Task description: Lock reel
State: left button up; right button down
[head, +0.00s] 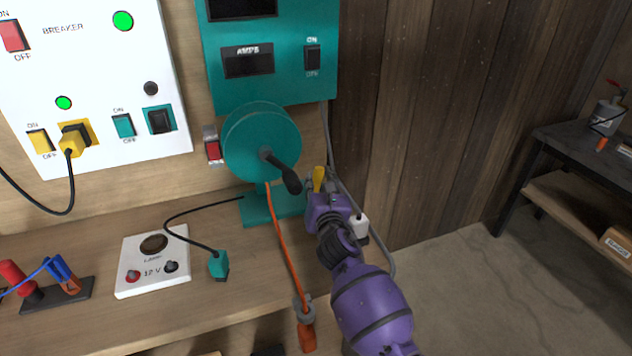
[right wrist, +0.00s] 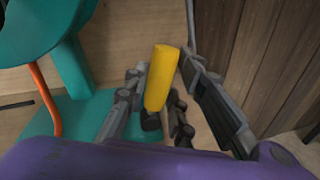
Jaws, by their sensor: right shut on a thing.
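The teal reel (head: 262,143) stands on a teal base at the back of the bench, with a black crank handle (head: 290,180) on its face. An orange cord hangs from it over the bench's front edge. Its edge also shows in the right wrist view (right wrist: 35,30). My right gripper (head: 318,188) is at the right of the reel's base, shut on a yellow lever (right wrist: 160,75). The yellow lever (head: 319,178) stands nearly upright between the fingers. My left gripper is not in view.
A white breaker panel (head: 90,105) and a teal amps panel (head: 268,85) are on the wall. A white 12 V box (head: 152,280) and a loose teal plug (head: 218,265) lie on the bench (head: 80,250). A dark table (head: 580,150) stands at the right, beyond open floor.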

jog(key=c, duration=1.5)
grip_release()
jog(key=shift+o, duration=0.2)
jog(key=shift+s, duration=0.1)
jog(key=s, duration=0.4)
jog(key=s+d, duration=0.1)
jog(key=s, duration=0.6)
jog(key=shift+s+d+r, duration=0.25)
jog(key=shift+s+r, duration=0.05)
jog(key=shift+s, duration=0.1)
